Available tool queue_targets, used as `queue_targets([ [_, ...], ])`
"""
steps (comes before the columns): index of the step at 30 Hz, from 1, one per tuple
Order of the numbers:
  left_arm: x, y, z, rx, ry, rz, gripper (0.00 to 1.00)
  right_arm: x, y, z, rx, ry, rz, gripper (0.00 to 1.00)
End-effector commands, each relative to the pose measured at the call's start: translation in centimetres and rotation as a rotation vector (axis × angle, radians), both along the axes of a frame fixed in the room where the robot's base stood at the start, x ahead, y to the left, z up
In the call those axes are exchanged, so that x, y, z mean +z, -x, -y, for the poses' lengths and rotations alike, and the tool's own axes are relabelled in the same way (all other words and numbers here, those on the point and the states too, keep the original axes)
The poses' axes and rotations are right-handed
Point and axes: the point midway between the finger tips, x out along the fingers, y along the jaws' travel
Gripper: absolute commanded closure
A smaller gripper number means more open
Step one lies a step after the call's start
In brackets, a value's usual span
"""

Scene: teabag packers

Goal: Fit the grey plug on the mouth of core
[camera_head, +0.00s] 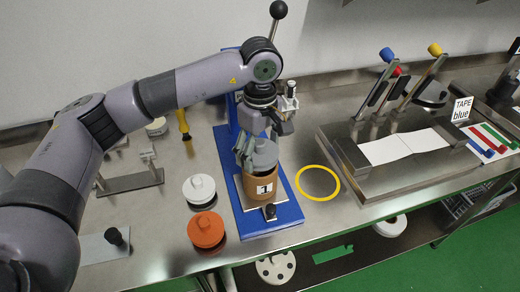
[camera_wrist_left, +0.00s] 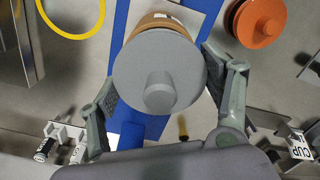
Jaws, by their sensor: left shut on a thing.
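The grey plug (camera_head: 264,153) is a round disc with a central knob. My left gripper (camera_head: 258,148) is shut on it, over the mouth of the brown core (camera_head: 262,203). The core stands on the blue fixture (camera_head: 283,217) and bears a label "1". In the left wrist view the plug (camera_wrist_left: 185,72) lies between the two fingers and covers most of the core (camera_wrist_left: 158,20), whose rim shows past the plug's upper edge. I cannot tell whether the plug is seated or just above the mouth. My right gripper is not in view.
A white plug (camera_head: 199,189) and an orange plug (camera_head: 206,230) lie left of the fixture. A yellow ring (camera_head: 336,184) lies on the steel table to its right. A steel press with levers (camera_head: 398,85) stands further right. A black ball-topped lever (camera_head: 278,10) rises behind the fixture.

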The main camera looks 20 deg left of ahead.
Motion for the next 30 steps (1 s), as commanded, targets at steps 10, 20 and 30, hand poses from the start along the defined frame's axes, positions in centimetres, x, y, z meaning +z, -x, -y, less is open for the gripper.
queue_targets([
  [10,0.04,-0.01,0.02,0.000,0.000,0.001,0.53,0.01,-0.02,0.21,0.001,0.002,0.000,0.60],
  [20,-0.02,-0.05,0.01,0.000,0.000,0.002,0.53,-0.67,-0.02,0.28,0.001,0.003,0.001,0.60],
  [30,0.00,-0.04,0.02,0.000,0.000,0.001,0.53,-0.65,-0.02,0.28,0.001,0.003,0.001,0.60],
])
